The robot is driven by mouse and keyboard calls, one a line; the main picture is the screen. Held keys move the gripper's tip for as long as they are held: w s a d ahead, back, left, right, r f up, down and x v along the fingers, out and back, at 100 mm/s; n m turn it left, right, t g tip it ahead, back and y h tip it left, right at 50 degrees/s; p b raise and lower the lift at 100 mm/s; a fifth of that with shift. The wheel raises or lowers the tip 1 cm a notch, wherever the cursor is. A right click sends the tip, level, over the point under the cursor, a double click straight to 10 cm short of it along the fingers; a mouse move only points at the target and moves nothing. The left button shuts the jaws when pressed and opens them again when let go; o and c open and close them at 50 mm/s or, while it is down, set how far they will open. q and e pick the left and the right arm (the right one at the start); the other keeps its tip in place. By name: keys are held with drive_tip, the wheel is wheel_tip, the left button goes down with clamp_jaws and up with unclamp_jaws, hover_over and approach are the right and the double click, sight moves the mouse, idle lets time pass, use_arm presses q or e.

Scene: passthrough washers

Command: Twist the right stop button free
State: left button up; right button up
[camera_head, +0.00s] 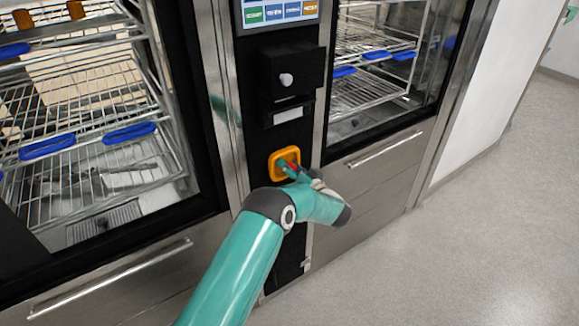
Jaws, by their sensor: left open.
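A stop button (284,161) in a square yellow-orange housing sits on the black panel between the two washer doors. A little red shows at its middle, where my gripper partly covers it. My left gripper (290,168) is right in front of the button, at the end of the teal arm that comes up from below. Its fingers are small and partly hidden by the wrist; they are open. I cannot tell whether they touch the button. My right gripper is not in view.
A touch screen (281,12) and a black box with a white knob (286,80) are above the button. Glass chambers with wire racks (90,160) flank the panel. Metal handles (384,149) stick out below. Grey floor (470,240) lies free at the right.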

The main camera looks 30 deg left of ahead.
use_arm(q)
drive_tip(key=shift+d, duration=0.1)
drive_tip(key=v, duration=1.1)
drive_tip(key=shift+s+d, duration=0.15)
drive_tip(key=shift+d, duration=0.25)
drive_tip(key=shift+f, duration=0.1)
